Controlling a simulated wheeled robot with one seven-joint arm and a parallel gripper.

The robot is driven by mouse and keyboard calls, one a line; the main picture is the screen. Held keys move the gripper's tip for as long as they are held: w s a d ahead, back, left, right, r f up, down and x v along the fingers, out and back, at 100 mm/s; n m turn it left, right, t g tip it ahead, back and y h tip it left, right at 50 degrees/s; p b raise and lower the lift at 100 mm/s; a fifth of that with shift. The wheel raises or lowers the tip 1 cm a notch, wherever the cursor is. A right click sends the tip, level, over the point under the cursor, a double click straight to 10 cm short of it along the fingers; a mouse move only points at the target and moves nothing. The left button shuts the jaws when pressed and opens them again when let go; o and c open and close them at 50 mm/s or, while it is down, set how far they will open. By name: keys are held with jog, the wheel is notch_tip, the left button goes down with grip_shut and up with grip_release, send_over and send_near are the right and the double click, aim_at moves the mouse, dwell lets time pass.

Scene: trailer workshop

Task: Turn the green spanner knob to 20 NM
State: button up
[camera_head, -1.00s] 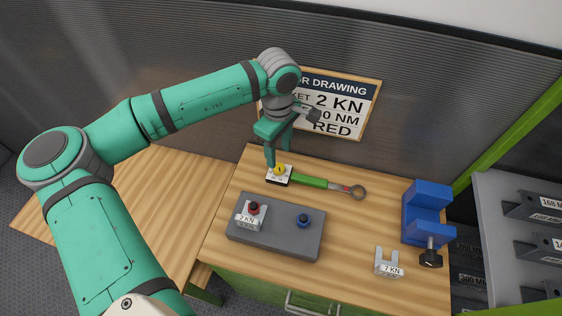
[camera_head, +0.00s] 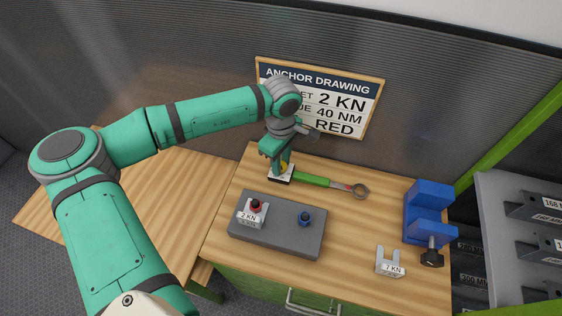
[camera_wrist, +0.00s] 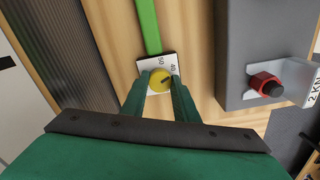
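The green-handled spanner (camera_head: 313,180) lies on the bench with its ring end to the right. At its left end is a white dial plate (camera_head: 281,175), which also shows in the wrist view (camera_wrist: 143,64). A round yellow knob (camera_wrist: 160,80) with a dark pointer line sits on the plate. The numbers 50 and 40 are readable; others are hidden. My gripper (camera_head: 284,166) points down over the knob. In the wrist view its two fingers (camera_wrist: 160,88) stand apart on either side of the knob; I cannot tell whether they touch it.
A 7 KN bracket (camera_head: 390,263) and a blue vise (camera_head: 428,212) are at right. The anchor drawing sign (camera_head: 340,95) reads 2 KN, 40 NM, RED.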

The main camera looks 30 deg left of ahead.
jog(key=shift+m, duration=0.4)
jog(key=m, duration=0.3)
jog(key=shift+m, duration=0.4)
jog(key=m, duration=1.1)
jog(key=shift+m, duration=2.2)
jog(key=o, duration=1.1)
jog(key=shift+c, duration=0.2)
